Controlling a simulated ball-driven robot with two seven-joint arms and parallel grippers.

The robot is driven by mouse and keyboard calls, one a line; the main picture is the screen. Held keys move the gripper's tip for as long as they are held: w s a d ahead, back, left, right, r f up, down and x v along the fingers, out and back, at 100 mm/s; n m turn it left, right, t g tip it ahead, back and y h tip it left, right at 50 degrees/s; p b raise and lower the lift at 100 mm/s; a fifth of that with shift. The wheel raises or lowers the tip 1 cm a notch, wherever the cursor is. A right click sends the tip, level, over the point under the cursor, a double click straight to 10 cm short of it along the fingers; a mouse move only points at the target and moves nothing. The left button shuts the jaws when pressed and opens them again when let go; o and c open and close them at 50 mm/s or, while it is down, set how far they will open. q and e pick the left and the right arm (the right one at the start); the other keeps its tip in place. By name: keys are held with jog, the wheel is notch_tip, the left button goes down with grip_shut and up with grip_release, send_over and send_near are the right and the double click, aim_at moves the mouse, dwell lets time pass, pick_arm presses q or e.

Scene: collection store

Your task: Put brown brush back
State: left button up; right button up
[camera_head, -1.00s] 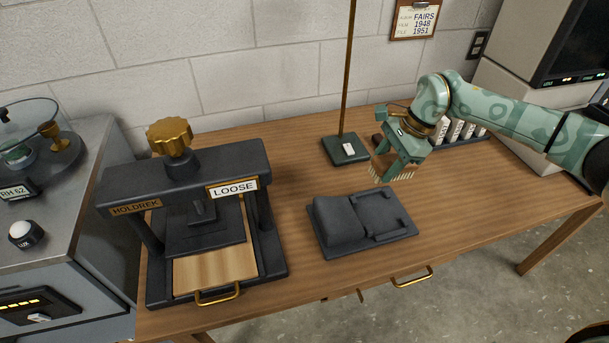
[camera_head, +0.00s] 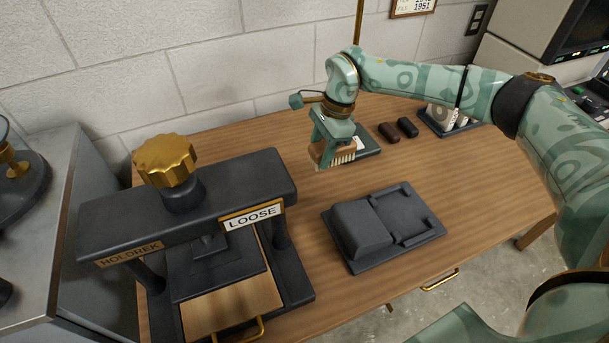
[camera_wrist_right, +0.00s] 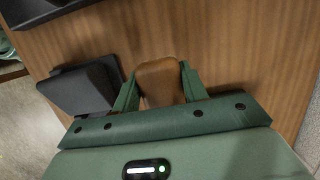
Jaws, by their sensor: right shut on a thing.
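My right gripper (camera_head: 331,140) is shut on the brown brush (camera_head: 323,154), whose pale bristles point down. The brush is held above the wooden table, in front of the dark green base (camera_head: 369,142) of a thin brass rod; I cannot tell its exact height. In the right wrist view, the brush's rounded brown body (camera_wrist_right: 160,82) sits between both fingers of the gripper (camera_wrist_right: 160,85). A black cradle-like rest (camera_head: 362,232) lies on the table, nearer and to the right of the brush. My left gripper is out of view.
A black press (camera_head: 190,205) with a brass knob and a LOOSE sign stands at left. Two small dark blocks, one brownish (camera_head: 388,132) and one black (camera_head: 407,127), lie right of the rod base. A rack of white items (camera_head: 445,118) stands behind. Table right of the cradle is clear.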

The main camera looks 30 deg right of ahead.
aim_at(310, 157)
jog(key=a+f, duration=0.2)
jog(key=f+b, duration=0.1)
jog(key=shift+w+a+f, duration=0.35)
jog(key=shift+a+f, duration=0.05)
jog(key=x, duration=0.2)
jog(key=b+x, duration=0.1)
jog(key=shift+d+f+b, duration=0.15)
jog(key=shift+f+b, duration=0.15)
jog(key=shift+f, duration=0.15)
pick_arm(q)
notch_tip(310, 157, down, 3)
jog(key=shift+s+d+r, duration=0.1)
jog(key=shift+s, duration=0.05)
pick_arm(e)
jog(key=shift+r, duration=0.1)
jog(key=o, duration=1.3)
pick_arm(q)
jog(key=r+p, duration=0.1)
jog(key=p, duration=0.1)
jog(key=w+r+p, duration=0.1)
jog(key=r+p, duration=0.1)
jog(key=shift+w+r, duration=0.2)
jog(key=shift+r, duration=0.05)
pick_arm(e)
jog(key=v, duration=1.2)
jog(key=shift+r, duration=0.1)
